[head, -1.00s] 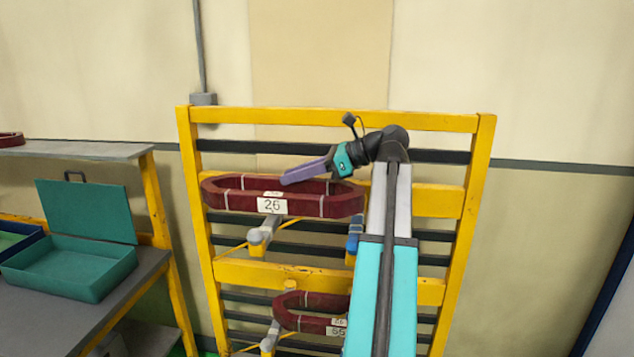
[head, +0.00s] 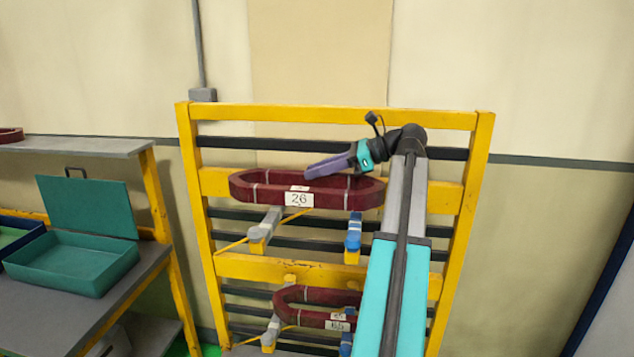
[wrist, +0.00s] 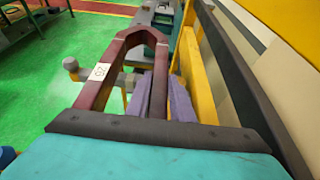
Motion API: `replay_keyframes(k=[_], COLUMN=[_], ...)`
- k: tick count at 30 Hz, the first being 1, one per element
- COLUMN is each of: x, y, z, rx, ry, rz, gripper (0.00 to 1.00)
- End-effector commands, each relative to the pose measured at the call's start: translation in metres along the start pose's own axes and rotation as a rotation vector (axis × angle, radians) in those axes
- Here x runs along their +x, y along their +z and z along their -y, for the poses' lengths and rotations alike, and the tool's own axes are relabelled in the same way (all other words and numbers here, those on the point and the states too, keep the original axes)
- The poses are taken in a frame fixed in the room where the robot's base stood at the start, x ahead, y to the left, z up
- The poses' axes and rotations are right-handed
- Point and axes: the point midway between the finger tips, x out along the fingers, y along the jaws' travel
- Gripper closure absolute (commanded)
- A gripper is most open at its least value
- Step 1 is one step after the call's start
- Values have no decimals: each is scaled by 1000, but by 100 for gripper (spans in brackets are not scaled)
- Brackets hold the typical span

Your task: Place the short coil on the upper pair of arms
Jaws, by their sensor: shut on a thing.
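The dark red coil labelled 26 (head: 270,196) is held level in front of the rack, a little above the upper pair of arms. My gripper (head: 330,166) is shut on the coil's rear long side, right of its middle. The upper pair is a grey-capped arm (head: 263,229) on the left and a blue-capped arm (head: 353,232) on the right. The coil (wrist: 97,88) also runs away from my gripper (wrist: 165,98) in the wrist view, with a rounded arm end (wrist: 70,64) beside its left side.
A second red coil (head: 290,311) rests on the lower arms. The yellow rack frame (head: 330,114) stands close behind the held coil. At left, a bench (head: 130,292) holds an open teal box (head: 75,262); another coil lies on the shelf (head: 85,150) above.

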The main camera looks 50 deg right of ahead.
Motion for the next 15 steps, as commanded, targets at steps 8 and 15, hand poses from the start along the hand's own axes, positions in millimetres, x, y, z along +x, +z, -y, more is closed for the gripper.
replay_keyframes(k=[8,15], x=[8,12], y=[-16,-28], z=[-1,0], rx=[1,0], ry=[1,0], rz=[4,4], gripper=[100,100])
